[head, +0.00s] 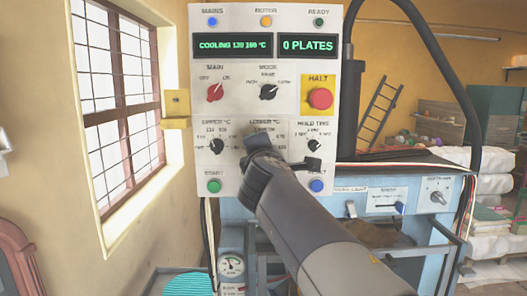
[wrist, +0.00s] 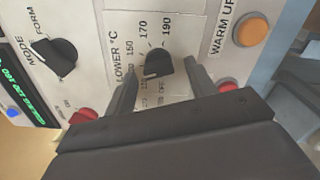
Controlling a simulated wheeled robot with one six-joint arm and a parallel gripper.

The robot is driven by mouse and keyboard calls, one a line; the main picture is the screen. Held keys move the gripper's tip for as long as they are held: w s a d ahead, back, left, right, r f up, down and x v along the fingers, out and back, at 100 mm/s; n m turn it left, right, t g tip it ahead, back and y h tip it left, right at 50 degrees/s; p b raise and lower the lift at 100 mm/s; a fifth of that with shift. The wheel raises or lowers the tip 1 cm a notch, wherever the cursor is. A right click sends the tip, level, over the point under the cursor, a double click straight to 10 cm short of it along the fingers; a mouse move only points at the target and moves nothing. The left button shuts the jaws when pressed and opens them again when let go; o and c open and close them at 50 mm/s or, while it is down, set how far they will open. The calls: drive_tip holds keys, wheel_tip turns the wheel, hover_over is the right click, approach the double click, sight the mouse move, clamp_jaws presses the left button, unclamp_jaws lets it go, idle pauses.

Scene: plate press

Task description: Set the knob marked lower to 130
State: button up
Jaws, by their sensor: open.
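The lower knob (wrist: 158,66) is a black dial under the label LOWER °C, with 150, 170 and 190 legible around it. A pale line shows on its lower-left side in the wrist view; I cannot tell which mark it points at. My gripper (wrist: 161,60) is open, with one finger on each side of the knob; I cannot tell whether either touches it. In the head view my gripper (head: 268,160) covers the lower knob, and only part of its label shows above. The control panel (head: 232,125) carries the knob.
The upper knob (head: 217,146) and hold time knob (head: 314,141) flank my gripper. Above are the main knob (head: 215,92), mode knob (head: 268,91) and red HALT button (head: 320,98). The green start button (head: 214,186) and a blue button (head: 317,185) are below.

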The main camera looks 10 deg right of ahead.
drive_tip(key=shift+s, duration=0.1)
drive_tip(key=b+v, duration=0.2)
drive_tip(key=v, duration=0.8)
drive_tip(key=shift+s+b, duration=0.3)
drive_tip(key=shift+b, duration=0.1)
